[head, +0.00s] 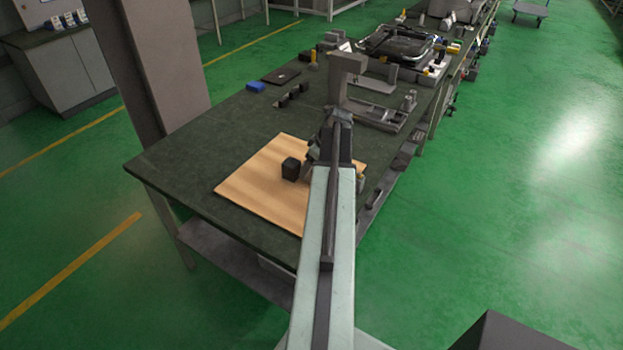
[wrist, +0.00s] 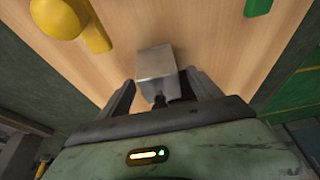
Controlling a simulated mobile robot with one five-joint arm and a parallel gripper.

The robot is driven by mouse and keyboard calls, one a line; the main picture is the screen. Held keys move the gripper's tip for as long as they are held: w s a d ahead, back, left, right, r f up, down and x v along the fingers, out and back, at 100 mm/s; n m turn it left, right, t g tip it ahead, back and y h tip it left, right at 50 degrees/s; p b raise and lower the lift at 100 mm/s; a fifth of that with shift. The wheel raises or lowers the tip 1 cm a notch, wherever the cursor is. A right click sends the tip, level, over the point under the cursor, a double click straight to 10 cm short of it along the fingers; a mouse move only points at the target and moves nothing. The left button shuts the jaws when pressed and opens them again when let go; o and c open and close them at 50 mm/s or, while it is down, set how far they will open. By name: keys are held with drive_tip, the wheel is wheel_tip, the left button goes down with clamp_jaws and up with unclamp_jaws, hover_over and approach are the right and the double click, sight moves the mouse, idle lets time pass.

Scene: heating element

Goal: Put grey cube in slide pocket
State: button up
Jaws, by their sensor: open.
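In the wrist view a grey cube (wrist: 156,64) sits over the light wooden board, in front of and between the fingers of my gripper (wrist: 160,82). The fingers are apart, one on each side of its near end; I cannot tell whether either touches it. In the head view a dark cube (head: 291,168) stands on the wooden board (head: 245,188), left of my arm. I cannot tell whether it is the same cube. My arm hides most of my gripper there. I cannot make out the slide pocket for certain.
A yellow rounded piece (wrist: 58,18) and a green piece (wrist: 257,7) lie near the cube in the wrist view. A grey upright block (head: 346,78) and a metal rail fixture (head: 385,118) stand farther along the bench. The dark bench top (head: 185,160) is clear at left.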

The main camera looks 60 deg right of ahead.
drive_tip(key=shift+w+f, duration=0.2)
drive_tip(key=shift+f, duration=0.4)
drive_tip(key=shift+r, duration=0.2)
clamp_jaws()
wheel_tip(320, 180, up, 10)
drive_tip(key=p, duration=1)
